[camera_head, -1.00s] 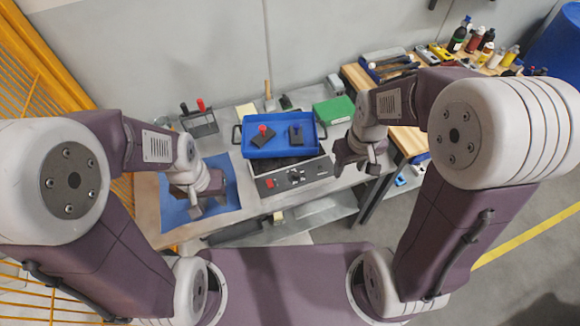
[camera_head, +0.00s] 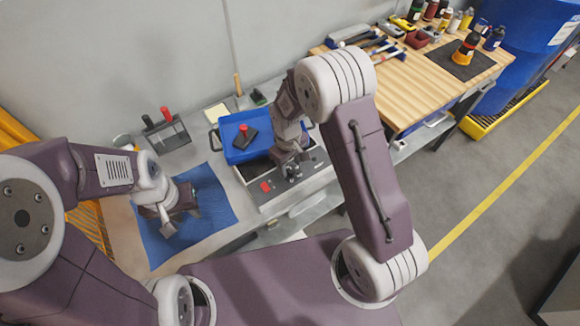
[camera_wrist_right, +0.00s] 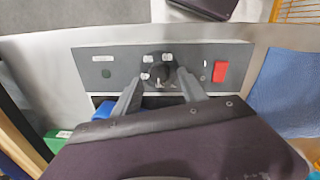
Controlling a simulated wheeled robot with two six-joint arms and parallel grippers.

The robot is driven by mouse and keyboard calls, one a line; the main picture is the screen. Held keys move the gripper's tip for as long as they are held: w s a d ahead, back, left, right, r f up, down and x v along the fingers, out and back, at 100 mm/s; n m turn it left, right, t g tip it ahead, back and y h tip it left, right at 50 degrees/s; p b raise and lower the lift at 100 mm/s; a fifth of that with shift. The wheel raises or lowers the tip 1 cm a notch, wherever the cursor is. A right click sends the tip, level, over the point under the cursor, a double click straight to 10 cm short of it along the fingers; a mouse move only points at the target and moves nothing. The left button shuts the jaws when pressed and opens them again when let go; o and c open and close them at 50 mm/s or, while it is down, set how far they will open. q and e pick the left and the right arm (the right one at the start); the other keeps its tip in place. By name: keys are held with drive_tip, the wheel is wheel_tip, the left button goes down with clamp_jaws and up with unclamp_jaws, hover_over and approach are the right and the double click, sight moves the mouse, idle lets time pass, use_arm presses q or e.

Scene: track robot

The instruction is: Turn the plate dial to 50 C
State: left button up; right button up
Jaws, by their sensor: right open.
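The plate's grey control panel (camera_wrist_right: 118,62) fills the upper middle of the right wrist view. Its black round dial (camera_wrist_right: 158,74) has small white labels around it; they are too small to read. My right gripper (camera_wrist_right: 158,82) is open, with one finger on either side of the dial; I cannot tell whether they touch it. In the head view my right gripper (camera_head: 290,172) is over the panel (camera_head: 270,198) and largely hides the dial. My left gripper (camera_head: 170,212) hangs over the blue mat (camera_head: 205,232); its jaw opening is not clear.
A red switch (camera_wrist_right: 221,72) sits beside the dial on the panel. A blue tray (camera_head: 232,155) with a dark red-knobbed piece stands behind the panel. A dark rack (camera_head: 166,137) stands behind the mat. A wooden bench (camera_head: 425,90) with tools and bottles is at the right.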

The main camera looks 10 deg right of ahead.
drive_tip(key=shift+s+d+f, duration=0.2)
drive_tip(key=shift+d+f, duration=0.05)
drive_tip(key=shift+f, duration=0.4)
drive_tip(key=shift+w+a, duration=0.15)
drive_tip(key=shift+c, duration=0.7)
clamp_jaws()
